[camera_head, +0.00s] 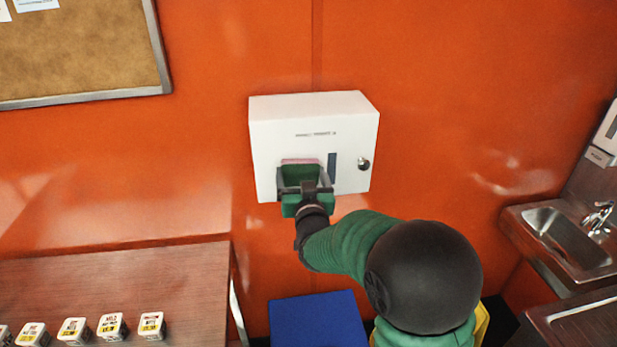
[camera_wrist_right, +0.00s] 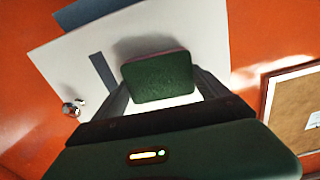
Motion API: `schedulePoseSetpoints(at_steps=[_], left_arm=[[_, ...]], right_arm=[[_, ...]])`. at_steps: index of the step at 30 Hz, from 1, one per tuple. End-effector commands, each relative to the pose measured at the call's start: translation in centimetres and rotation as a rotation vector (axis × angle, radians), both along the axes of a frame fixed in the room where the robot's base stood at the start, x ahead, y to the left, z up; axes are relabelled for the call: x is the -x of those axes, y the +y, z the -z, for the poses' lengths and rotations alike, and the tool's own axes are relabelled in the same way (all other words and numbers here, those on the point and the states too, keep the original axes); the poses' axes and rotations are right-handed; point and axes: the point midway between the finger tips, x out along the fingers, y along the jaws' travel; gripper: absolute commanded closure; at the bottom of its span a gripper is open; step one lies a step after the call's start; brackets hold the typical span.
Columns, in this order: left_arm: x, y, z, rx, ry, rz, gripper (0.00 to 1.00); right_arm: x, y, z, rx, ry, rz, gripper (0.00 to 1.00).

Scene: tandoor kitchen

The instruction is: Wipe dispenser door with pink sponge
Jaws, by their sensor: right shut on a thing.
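The white dispenser (camera_head: 290,120) is fixed to the orange wall, with a round knob (camera_head: 364,164) and a dark vertical slot on its front door. My right gripper (camera_head: 302,175) is at the lower left of the door, shut on the sponge. In the head view a thin pink strip of the sponge (camera_head: 300,161) shows above the fingers. In the right wrist view the sponge (camera_wrist_right: 158,78) shows a dark green face with a pinkish edge, held between the two fingers close in front of the white door (camera_wrist_right: 195,45). Whether it touches the door cannot be told. My left gripper is not in view.
A wooden table (camera_head: 120,285) with several small labelled boxes (camera_head: 112,325) stands at lower left. A blue panel (camera_head: 318,320) is below the dispenser. A steel sink (camera_head: 570,240) is at right. A cork board (camera_head: 80,50) hangs at upper left.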

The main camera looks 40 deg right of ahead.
Motion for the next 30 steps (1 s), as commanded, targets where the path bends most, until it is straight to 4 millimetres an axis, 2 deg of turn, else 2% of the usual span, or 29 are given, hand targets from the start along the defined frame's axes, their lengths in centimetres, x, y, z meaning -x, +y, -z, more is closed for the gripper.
schedulePoseSetpoints(at_steps=[15, 20, 30], left_arm=[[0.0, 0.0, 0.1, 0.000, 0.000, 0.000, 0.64], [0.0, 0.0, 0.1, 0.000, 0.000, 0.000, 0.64], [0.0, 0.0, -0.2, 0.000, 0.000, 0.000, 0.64]], right_arm=[[-2.4, 3.4, 0.0, 0.001, 0.001, -0.009, 0.47], [-2.7, 3.9, 0.0, 0.000, 0.002, -0.009, 0.47], [-4.2, 6.5, 0.0, 0.000, 0.002, -0.010, 0.47]])
